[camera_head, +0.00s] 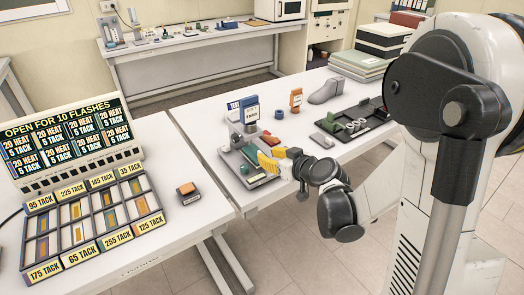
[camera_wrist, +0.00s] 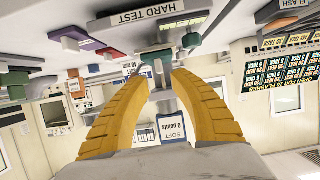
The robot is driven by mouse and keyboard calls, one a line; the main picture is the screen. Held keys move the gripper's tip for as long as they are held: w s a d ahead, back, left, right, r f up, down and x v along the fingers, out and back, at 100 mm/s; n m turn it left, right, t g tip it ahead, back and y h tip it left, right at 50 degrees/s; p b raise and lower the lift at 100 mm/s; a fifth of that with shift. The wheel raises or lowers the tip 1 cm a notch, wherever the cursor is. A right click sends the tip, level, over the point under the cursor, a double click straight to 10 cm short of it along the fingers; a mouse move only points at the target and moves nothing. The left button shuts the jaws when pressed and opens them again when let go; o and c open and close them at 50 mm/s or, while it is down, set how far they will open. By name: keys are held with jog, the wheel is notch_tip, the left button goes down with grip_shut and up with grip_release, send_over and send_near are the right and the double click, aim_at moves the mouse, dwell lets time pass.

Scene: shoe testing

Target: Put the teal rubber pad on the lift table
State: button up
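My gripper (camera_head: 268,160) is over the grey test tray (camera_head: 236,158) near the front-left corner of the right table. In the wrist view, which is upside down, its two yellow fingers (camera_wrist: 160,76) stand apart with a gap between the tips. A teal block (camera_wrist: 156,57), which looks like the teal rubber pad, shows in line with that gap, near the tips; I cannot tell whether they touch it. In the head view the fingers partly cover this spot. I cannot clearly pick out the lift table among the grey parts of the tester.
A grey shoe form (camera_head: 326,91) and a black tray (camera_head: 356,126) lie to the right. The left table holds a sample rack (camera_head: 91,222) and a scoreboard (camera_head: 68,143).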

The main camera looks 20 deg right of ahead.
jog(key=s+r+m+g+h, duration=0.1)
jog(key=s+r+g+h, duration=0.1)
jog(key=s, duration=1)
jog(key=s+a+r+m+g+h+p, duration=0.1)
jog(key=s+r+g, duration=0.3)
jog(key=s, duration=0.9)
jog(key=shift+s+a+r+m+h, duration=0.2)
jog(key=shift+s+r+m+h, duration=0.1)
jog(key=shift+r+m+h, duration=0.45)
